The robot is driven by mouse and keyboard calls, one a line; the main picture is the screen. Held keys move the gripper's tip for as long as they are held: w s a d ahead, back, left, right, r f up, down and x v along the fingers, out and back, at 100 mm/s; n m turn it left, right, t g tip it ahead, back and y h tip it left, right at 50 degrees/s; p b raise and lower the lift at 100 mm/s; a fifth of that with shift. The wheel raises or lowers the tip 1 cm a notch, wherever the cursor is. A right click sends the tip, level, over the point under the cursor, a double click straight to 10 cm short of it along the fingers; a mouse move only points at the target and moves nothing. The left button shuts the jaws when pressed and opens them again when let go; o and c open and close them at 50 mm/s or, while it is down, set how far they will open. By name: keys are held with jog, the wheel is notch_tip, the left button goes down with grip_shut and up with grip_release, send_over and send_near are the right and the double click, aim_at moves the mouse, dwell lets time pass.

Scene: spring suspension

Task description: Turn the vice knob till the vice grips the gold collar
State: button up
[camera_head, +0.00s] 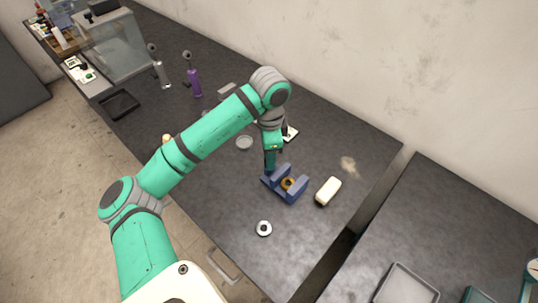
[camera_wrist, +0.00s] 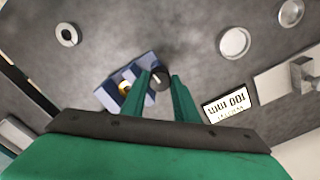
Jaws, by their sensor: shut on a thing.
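The blue vice (camera_head: 296,194) stands on the dark bench below my gripper (camera_head: 269,166) in the head view. The gold collar (camera_head: 288,184) sits between its two jaws; it also shows in the wrist view (camera_wrist: 124,88), partly hidden by the vice's walls. Whether the jaws touch the collar is too small to tell. The dark vice knob (camera_wrist: 159,78) sticks out at the vice's end, between my fingers in the wrist view. My gripper is shut on the knob. In the head view the gripper hides the knob.
A cream block with a dark end (camera_head: 328,191) lies right of the vice. A white ring (camera_head: 264,228) lies in front. A round grey dish (camera_head: 244,143) and a white label card (camera_wrist: 225,106) are nearby. A gap separates this bench from the right one.

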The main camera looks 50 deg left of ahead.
jog(key=shift+m, duration=0.4)
jog(key=o, duration=1.1)
jog(key=shift+c, duration=0.2)
notch_tip(320, 180, up, 11)
jog(key=shift+f, duration=0.1)
dwell(0.4)
